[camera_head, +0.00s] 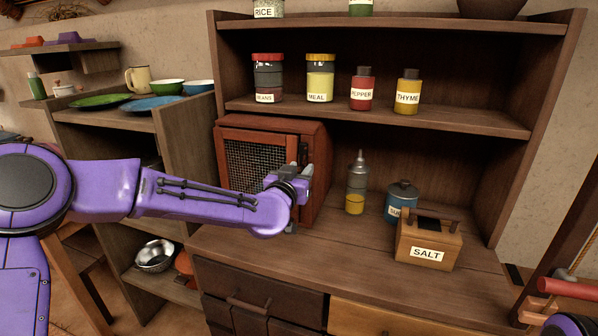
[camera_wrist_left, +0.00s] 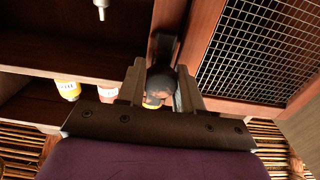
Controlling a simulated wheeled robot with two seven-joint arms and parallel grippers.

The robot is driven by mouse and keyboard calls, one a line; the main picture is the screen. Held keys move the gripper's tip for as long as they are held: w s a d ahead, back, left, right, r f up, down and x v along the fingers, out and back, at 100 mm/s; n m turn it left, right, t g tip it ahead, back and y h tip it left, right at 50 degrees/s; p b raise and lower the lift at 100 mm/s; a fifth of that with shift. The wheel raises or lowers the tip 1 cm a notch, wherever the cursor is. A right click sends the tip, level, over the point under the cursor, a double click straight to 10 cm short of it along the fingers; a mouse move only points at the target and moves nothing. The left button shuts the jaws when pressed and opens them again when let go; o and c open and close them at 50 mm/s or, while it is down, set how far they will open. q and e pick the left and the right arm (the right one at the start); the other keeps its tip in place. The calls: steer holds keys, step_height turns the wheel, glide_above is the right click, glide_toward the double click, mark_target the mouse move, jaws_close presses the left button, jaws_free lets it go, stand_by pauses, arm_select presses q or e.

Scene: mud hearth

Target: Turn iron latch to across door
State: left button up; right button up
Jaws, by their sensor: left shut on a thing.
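The small red-brown cabinet (camera_head: 318,165) stands on the counter, its wire-mesh door (camera_head: 258,160) facing front and looking closed. The door's mesh also shows at the right of the left wrist view (camera_wrist_left: 265,50). My left gripper (camera_head: 298,176) is at the door's right edge. In the left wrist view, its fingers (camera_wrist_left: 162,90) are shut around the lower part of a dark upright piece, the iron latch (camera_wrist_left: 162,52), on the red-brown frame beside the mesh. The fingers partly hide the latch, and its exact angle is hard to tell. My right gripper is out of view.
An oil bottle (camera_head: 356,182), a blue canister (camera_head: 400,198) and a salt box (camera_head: 428,242) stand right of the cabinet. Jars, including beans (camera_head: 268,78), line the shelf (camera_head: 380,116) above. The counter's front (camera_head: 330,262) is clear.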

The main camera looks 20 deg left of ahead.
arm_select(q)
steer(key=shift+r+n, duration=0.1)
steer(key=shift+n, duration=0.2)
steer(key=n, duration=0.3)
steer(key=shift+a+n+b, duration=0.1)
steer(key=shift+n+b, duration=0.2)
steer(key=shift+b, duration=0.1)
steer(key=n+b, duration=0.1)
steer(key=n, duration=0.3)
steer(key=shift+n, duration=0.3)
steer(key=n+b, duration=0.2)
steer(key=n, duration=0.3)
steer(key=shift+a, duration=0.1)
steer(key=shift+n+b, duration=1)
steer(key=shift+n, duration=1.1)
steer(key=o, duration=1)
steer(key=shift+o, duration=0.2)
steer(key=shift+a, duration=0.1)
